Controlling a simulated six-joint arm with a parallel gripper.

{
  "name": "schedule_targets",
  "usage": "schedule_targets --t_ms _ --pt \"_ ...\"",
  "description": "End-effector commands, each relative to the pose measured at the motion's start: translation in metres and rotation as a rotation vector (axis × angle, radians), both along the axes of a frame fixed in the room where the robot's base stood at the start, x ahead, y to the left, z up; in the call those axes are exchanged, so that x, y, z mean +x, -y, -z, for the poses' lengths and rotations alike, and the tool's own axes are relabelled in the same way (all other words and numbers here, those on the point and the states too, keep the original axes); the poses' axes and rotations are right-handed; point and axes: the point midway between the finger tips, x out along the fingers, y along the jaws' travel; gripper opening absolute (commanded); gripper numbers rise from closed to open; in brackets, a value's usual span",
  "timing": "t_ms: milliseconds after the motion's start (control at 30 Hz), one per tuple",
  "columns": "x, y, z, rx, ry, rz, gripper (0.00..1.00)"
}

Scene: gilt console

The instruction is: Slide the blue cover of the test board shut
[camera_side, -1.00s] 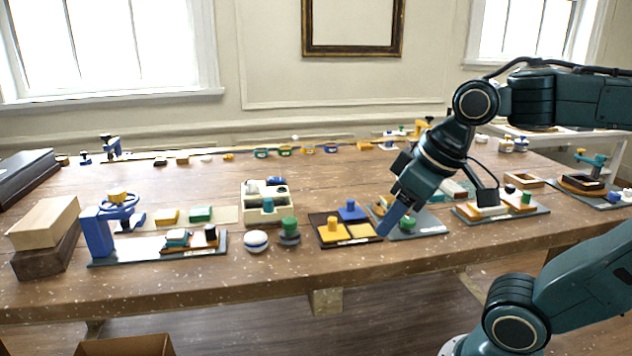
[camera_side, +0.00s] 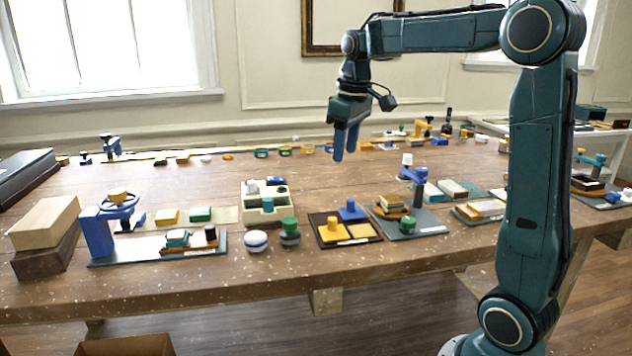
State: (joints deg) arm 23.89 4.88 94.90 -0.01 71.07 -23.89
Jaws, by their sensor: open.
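The test board (camera_side: 374,240) is a dark brown frame near the table's front edge, a little right of the middle. A blue cover (camera_side: 352,212) with an upright knob sits at its back right. A yellow cover (camera_side: 332,233) with a knob sits at its front left, and a flat yellow patch (camera_side: 361,230) shows at its front right. My gripper (camera_side: 345,150) points down with its blue fingers a little apart. It is empty and raised above the table, appearing behind and well above the board, touching nothing.
A grey board (camera_side: 432,224) with a blue clamp (camera_side: 418,182) stands just right of the test board. A green-topped round piece (camera_side: 289,231) and a white compartment box (camera_side: 264,205) stand to its left. The table behind the test board has bare room.

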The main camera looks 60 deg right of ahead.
Motion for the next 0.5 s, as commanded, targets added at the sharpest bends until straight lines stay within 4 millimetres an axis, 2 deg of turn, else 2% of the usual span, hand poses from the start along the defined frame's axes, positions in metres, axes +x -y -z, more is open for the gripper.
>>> schedule_targets --t_ms 33,300,500 --pt "0.008 0.013 0.004 0.005 -0.016 0.004 0.43" --pt "0.035 0.079 0.028 0.034 -0.094 0.005 0.43" --pt "0.044 0.117 0.046 0.055 -0.131 0.002 0.43"
